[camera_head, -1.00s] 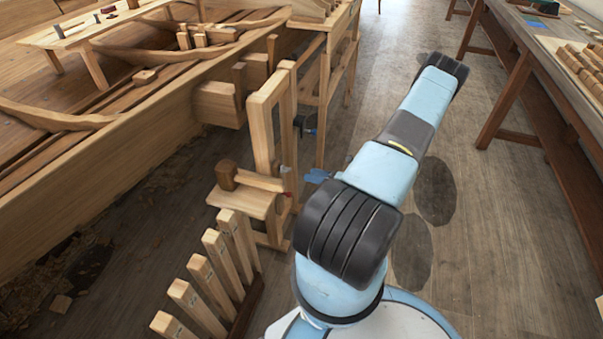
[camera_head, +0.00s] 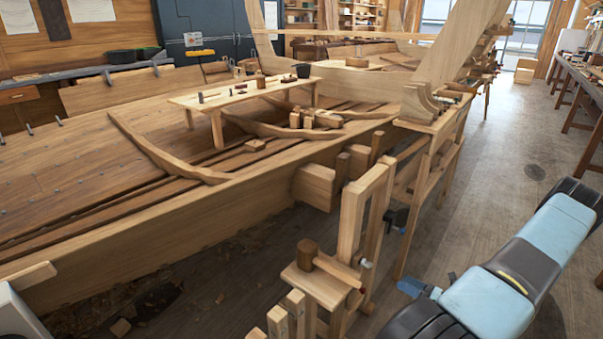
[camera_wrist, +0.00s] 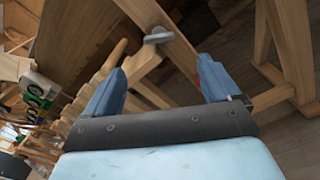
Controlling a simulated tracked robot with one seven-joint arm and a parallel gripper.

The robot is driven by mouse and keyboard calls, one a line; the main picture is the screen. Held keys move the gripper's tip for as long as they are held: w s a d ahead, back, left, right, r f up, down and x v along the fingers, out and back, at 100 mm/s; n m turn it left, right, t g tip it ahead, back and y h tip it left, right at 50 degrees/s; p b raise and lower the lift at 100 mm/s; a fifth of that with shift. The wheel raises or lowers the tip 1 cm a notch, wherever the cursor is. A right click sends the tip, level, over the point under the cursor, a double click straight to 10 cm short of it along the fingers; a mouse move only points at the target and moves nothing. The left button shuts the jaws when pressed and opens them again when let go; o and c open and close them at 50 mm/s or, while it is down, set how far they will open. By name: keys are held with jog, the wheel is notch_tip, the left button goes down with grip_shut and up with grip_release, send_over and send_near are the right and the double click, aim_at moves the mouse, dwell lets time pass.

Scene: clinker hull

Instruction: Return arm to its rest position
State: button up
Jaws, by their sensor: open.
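My arm shows at the lower right of the head view as light blue links (camera_head: 555,229) with black joints, stretched over the floor beside a wooden stand. My gripper (camera_wrist: 160,72) shows in the wrist view with its two blue fingers spread well apart. Nothing is held between them. Past the fingers are wooden beams and a small grey metal piece (camera_wrist: 158,36). In the head view, blue finger parts (camera_head: 411,287) show low by the stand, partly hidden by my arm; I cannot tell whether they touch it.
The wooden stand (camera_head: 351,225) with a mallet (camera_head: 308,252) is close to the left of my arm. A clinker hull (camera_head: 150,232) fills the left, with a plank table (camera_head: 245,97) on it. Floor (camera_head: 500,190) is clear toward the back; a bench (camera_head: 590,85) stands at the right.

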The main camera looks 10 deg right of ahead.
jog(key=w+a+r+n+g+h, duration=0.1)
jog(key=a+r+n+g, duration=0.5)
jog(key=r, duration=0.5)
jog(key=w+a+r+n+g, duration=0.1)
jog(key=a+r+n+g, duration=0.25)
jog(key=r+n, duration=0.55)
jog(key=w+a+r+n+g+h, duration=0.1)
jog(key=a+r+n+g, duration=0.45)
jog(key=r, duration=0.65)
jog(key=s+a+r+n+t+h, duration=0.3)
jog(key=s+a+r+n, duration=0.3)
jog(key=r, duration=0.5)
jog(key=s+a+r+n+t+h, duration=0.3)
jog(key=s+a+r+n+h, duration=0.3)
jog(key=s+r, duration=0.5)
jog(key=shift+s+a+r+n, duration=0.3)
jog(key=shift+a+r+n, duration=0.25)
jog(key=shift+n, duration=0.6)
jog(key=shift+d, duration=0.1)
